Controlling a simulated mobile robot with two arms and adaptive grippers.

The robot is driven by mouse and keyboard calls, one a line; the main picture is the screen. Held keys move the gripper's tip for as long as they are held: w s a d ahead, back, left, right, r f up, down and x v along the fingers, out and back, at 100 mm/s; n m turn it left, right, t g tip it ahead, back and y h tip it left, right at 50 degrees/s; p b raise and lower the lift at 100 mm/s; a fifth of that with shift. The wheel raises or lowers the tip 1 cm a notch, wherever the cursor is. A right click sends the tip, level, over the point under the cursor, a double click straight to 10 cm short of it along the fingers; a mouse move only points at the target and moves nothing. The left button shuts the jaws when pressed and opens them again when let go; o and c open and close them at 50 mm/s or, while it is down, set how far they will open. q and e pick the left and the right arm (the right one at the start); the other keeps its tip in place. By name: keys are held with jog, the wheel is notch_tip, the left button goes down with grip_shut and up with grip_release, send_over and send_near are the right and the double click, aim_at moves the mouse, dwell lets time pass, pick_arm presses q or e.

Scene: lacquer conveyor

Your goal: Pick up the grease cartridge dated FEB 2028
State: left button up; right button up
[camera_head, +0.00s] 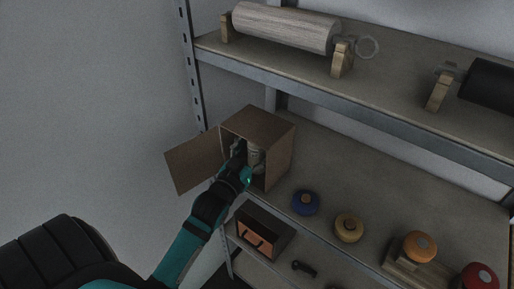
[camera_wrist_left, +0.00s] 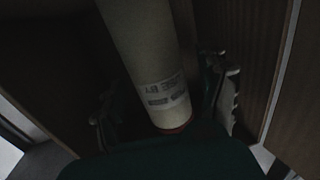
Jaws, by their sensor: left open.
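A pale cylindrical cartridge (camera_head: 256,156) stands inside an open brown box (camera_head: 276,149) on the shelf. In the left wrist view the cartridge (camera_wrist_left: 148,50) fills the middle, with a reddish rim at its near end. Its small printed label is dark and turned over, and I cannot read the date. My left gripper (camera_head: 240,160) reaches into the box. In the left wrist view my left gripper (camera_wrist_left: 165,103) is open, with one finger on each side of the cartridge. I cannot tell whether either finger touches it. My right gripper is not in view.
The box's door (camera_head: 193,165) stands open to the left. Box walls (camera_wrist_left: 265,50) lie close beside the fingers. Blue (camera_head: 305,203), yellow (camera_head: 348,228), orange (camera_head: 420,246) and red (camera_head: 480,277) round items stand to the right. An upper shelf (camera_head: 330,90) holds rollers.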

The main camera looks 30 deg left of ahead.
pick_arm(q)
jog(key=shift+w, duration=0.5)
jog(key=shift+s, duration=0.1)
jog(key=shift+c, duration=0.2)
jog(key=shift+c, duration=1)
jog(key=c, duration=1.2)
jog(key=shift+c, duration=0.5)
jog(key=shift+r, duration=0.1)
